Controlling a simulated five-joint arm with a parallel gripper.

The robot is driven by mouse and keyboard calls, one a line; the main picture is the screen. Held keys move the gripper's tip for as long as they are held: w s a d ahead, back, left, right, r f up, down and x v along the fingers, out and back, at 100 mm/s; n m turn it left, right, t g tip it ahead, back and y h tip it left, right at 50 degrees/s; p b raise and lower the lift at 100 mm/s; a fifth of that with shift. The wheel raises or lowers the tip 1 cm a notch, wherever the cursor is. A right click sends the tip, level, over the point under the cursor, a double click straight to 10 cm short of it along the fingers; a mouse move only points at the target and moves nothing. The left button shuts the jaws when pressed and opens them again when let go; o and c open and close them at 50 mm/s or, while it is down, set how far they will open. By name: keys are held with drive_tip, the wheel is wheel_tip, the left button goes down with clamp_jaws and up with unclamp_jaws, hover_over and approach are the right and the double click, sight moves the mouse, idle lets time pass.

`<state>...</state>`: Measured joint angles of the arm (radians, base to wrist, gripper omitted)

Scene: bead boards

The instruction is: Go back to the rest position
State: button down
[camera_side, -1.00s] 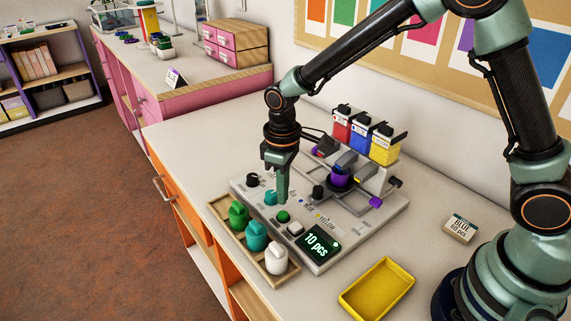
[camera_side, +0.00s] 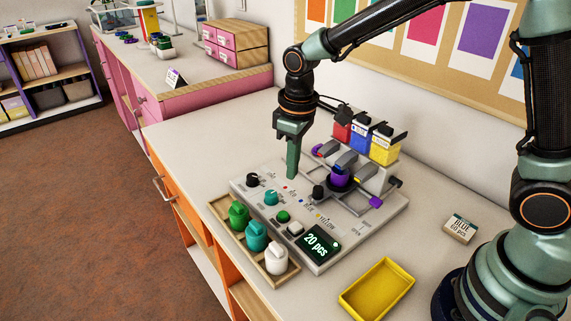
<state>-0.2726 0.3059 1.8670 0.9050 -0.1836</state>
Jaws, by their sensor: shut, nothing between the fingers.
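My gripper (camera_side: 292,165) points down and is shut and empty. It hangs above the back left part of the grey dispenser panel (camera_side: 325,263), apart from its knobs and buttons as far as this view shows. The panel's display (camera_side: 317,244) reads "20 pcs". A black knob (camera_side: 253,180), a teal knob (camera_side: 271,198) and a green button (camera_side: 283,216) are on the panel. My arm reaches in from the right.
Red, blue and yellow containers (camera_side: 384,146) stand at the panel's back. A wooden tray (camera_side: 279,280) holds green, teal and white pieces. A yellow tray (camera_side: 377,289) and a "BLUE 60 pcs" box (camera_side: 459,229) lie on the right. The counter's back left is clear.

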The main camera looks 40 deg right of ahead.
drive_tip(key=s+d+r+m+t, duration=0.4)
drive_tip(key=s+d+r+m, duration=0.1)
drive_tip(key=s+d+r, duration=0.6)
drive_tip(key=shift+s+t, duration=0.3)
drive_tip(key=shift+t, duration=0.1)
